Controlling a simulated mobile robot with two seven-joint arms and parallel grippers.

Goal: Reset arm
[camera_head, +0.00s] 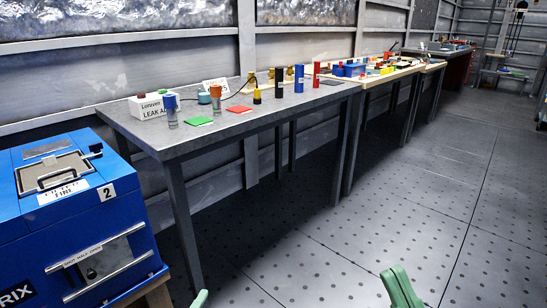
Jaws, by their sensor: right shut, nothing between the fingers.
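My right gripper (400,288) is a pale green shape at the bottom edge, right of centre, over the bare floor. It is shut and empty, and touches nothing. A small pale green tip of my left gripper (199,299) shows at the bottom edge, left of centre. The rest of it is out of the picture, so its jaws cannot be judged. Both are well apart from the grey workbench (225,118).
A blue machine (125,215) marked 2 stands at the lower left. The workbench carries a white leak box (153,108), green card (199,122), red card (239,109) and several cylinders. A wooden-topped table (400,73) continues behind. The dotted floor (400,190) at the right is clear.

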